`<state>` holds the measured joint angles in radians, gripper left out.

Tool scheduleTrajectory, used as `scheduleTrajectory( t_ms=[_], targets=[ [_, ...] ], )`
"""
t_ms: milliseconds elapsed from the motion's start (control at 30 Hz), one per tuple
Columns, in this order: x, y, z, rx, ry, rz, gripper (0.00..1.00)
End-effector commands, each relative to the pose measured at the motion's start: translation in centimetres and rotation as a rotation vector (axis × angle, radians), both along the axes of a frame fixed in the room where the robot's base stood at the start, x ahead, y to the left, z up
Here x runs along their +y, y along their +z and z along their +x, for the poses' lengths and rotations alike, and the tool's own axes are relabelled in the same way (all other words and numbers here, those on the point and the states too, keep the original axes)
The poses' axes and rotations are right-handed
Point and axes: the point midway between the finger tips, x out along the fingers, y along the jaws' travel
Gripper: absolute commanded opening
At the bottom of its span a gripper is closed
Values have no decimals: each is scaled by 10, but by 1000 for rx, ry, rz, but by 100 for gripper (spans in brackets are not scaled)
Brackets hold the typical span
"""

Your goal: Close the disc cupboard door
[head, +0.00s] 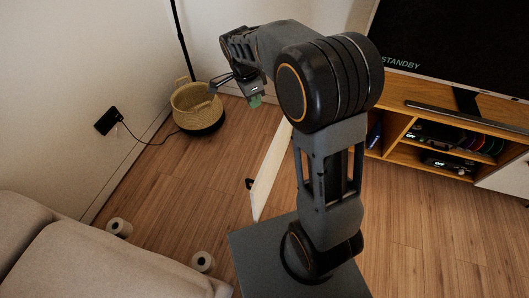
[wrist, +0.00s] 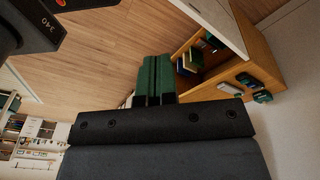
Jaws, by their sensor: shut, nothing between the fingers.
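The disc cupboard door (head: 270,172) is a pale panel with a dark handle (head: 250,183), standing open into the room. In the wrist view a pale panel (wrist: 212,18), likely this door, reaches out from the wooden cupboard (wrist: 242,72). The open compartment there shows dark, yellow and blue cases (wrist: 197,57). My gripper (head: 255,101) is shut and empty, with green fingertips, in the air beyond the door and near the basket. The fingers show shut in the wrist view (wrist: 154,76), apart from the door. My arm hides part of the cupboard in the head view.
A woven basket (head: 194,105) stands by the wall near my gripper, beside a lamp pole (head: 183,38). A cable runs to a black wall device (head: 108,121). Floor left of the door is clear.

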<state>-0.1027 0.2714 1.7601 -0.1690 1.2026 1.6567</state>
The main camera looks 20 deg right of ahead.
Motion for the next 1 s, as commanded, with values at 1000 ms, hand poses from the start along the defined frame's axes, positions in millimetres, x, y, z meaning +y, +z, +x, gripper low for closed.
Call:
scheduleTrajectory(
  t_ms=[1000],
  targets=[
    [-6,-242,49,-11,-751,-244,0]
  ],
)
